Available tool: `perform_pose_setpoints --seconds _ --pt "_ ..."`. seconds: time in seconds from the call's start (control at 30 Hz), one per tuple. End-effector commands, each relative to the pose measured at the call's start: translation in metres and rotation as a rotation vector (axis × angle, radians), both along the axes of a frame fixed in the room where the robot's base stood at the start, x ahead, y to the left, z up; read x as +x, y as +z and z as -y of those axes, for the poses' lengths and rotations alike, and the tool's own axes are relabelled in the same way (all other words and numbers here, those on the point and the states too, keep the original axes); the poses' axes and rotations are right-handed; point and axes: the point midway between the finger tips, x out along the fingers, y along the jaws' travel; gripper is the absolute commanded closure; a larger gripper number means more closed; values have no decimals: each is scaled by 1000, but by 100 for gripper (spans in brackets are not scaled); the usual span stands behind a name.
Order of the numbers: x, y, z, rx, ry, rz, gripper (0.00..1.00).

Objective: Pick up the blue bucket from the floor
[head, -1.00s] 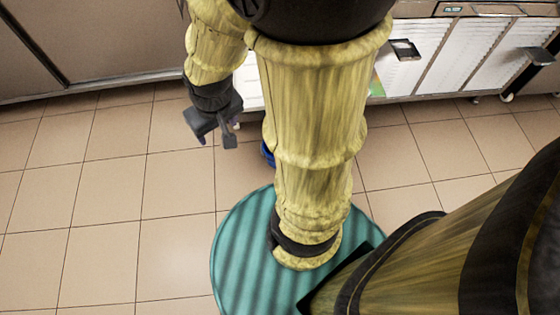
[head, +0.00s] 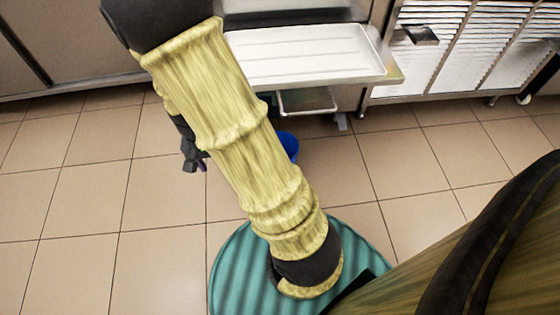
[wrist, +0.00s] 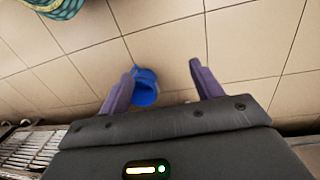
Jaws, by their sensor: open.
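The blue bucket (head: 289,146) stands on the tiled floor in the head view, mostly hidden behind my arm. In the wrist view the blue bucket (wrist: 146,88) shows near the left finger, which overlaps its left side. My gripper (wrist: 160,78) is open and empty, with its two purple fingers spread apart. In the head view my gripper (head: 195,163) is partly hidden behind my arm, to the left of the bucket. I cannot tell from these frames how far above the floor the fingers are.
A white tray (head: 300,55) sits on a metal unit at the back, with a smaller shelf (head: 306,101) below it, near the bucket. Racks (head: 430,50) of white trays stand at the back right. The tiled floor (head: 75,215) at the left is clear.

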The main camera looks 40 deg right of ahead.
Motion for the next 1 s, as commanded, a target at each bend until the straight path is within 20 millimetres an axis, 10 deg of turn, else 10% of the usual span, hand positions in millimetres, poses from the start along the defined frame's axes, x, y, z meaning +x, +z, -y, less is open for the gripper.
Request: perform_pose_setpoints --seconds 0.57,1.0 --pt "21 -137 37 -515 -642 -89 35" --pt "40 -204 79 -970 -944 269 35"
